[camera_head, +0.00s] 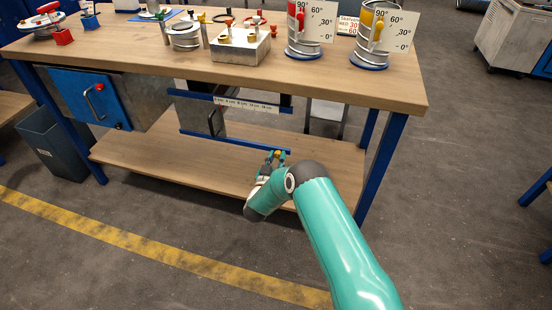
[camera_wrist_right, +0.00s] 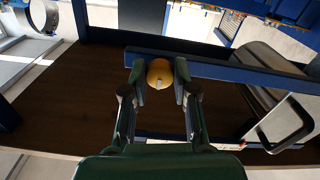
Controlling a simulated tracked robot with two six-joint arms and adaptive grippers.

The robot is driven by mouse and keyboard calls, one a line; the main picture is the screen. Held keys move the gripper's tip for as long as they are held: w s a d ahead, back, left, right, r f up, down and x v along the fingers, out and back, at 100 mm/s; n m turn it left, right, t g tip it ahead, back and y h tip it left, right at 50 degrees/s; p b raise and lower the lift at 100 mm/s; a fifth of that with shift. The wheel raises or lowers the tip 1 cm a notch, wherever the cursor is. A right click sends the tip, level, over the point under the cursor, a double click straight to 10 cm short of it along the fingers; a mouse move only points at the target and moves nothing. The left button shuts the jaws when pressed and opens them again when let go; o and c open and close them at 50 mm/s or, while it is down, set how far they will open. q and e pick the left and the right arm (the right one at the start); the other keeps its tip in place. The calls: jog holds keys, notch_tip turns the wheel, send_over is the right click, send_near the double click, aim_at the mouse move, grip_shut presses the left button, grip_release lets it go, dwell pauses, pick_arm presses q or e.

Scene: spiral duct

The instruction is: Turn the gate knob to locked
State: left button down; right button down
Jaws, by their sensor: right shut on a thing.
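The yellow round gate knob (camera_wrist_right: 159,73) sits at the blue lower rail (camera_wrist_right: 225,68) below the bench top. My right gripper (camera_head: 275,157) is at the right end of that rail in the head view. In the right wrist view its two fingers (camera_wrist_right: 159,78) are shut on the knob, one on each side. A light mark shows on the knob's face, but I cannot tell which setting it points to. The grey sliding gate (camera_head: 203,119) with its dark handle stands between the upper and lower blue rails, left of my gripper. My left gripper is not in view.
The bench top (camera_head: 150,45) holds two ducts with angle scales, a metal box (camera_head: 240,48) and several fittings. A wooden lower shelf (camera_head: 170,160) lies under the rail. A blue bench leg (camera_head: 385,165) stands right of my gripper. The floor in front is clear.

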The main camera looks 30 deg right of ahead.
jog(key=shift+f+m+b, duration=0.15)
jog(key=shift+m+b, duration=1.35)
jog(key=shift+b, duration=0.1)
jog(key=m+b, duration=0.6)
jog(key=b, duration=0.1)
jog(key=m+b, duration=0.6)
jog(key=b, duration=0.1)
jog(key=shift+d+f, duration=0.15)
jog(key=shift+s+r+m+b, duration=0.1)
jog(key=shift+r+m+b, duration=0.1)
jog(key=shift+m+b, duration=1.1)
jog(key=c, duration=0.9)
grip_release()
jog(key=shift+s+a, duration=0.25)
jog(key=shift+a, duration=0.25)
jog(key=v, duration=1.1)
jog(key=shift+d, duration=0.1)
